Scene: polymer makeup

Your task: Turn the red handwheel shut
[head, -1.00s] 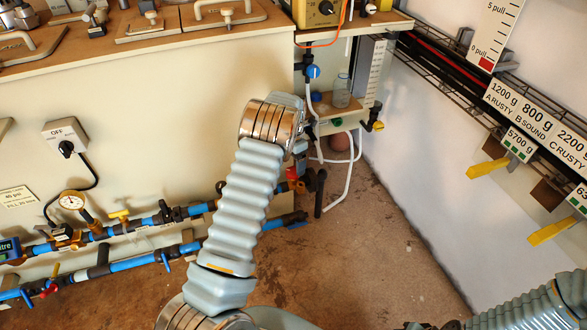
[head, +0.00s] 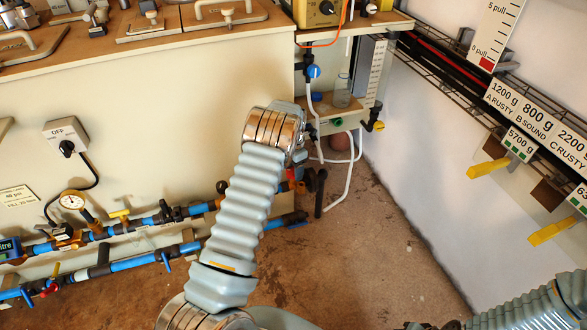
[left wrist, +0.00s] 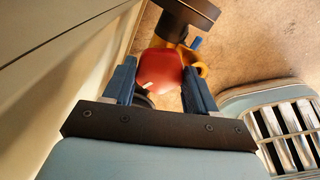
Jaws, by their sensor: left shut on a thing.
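The red handwheel (left wrist: 160,72) shows in the left wrist view as a rounded red knob with a small white mark. My left gripper (left wrist: 160,78) has one blue finger on each side of it and is shut on it. A yellow-orange fitting (left wrist: 203,70) and a blue lever (left wrist: 196,43) sit just beyond the wheel. In the head view my left wrist and forearm cover most of the gripper and the wheel, at the right end of the blue pipes. My right gripper is not in view; only part of its arm shows at the lower right.
Blue pipes (head: 135,263) with valves run along the cream cabinet front (head: 150,130). A pressure gauge (head: 72,201) stands on the upper one. A shelf with a clear vessel (head: 342,92) and white hoses is behind my wrist. The brown floor (head: 385,260) to the right is clear.

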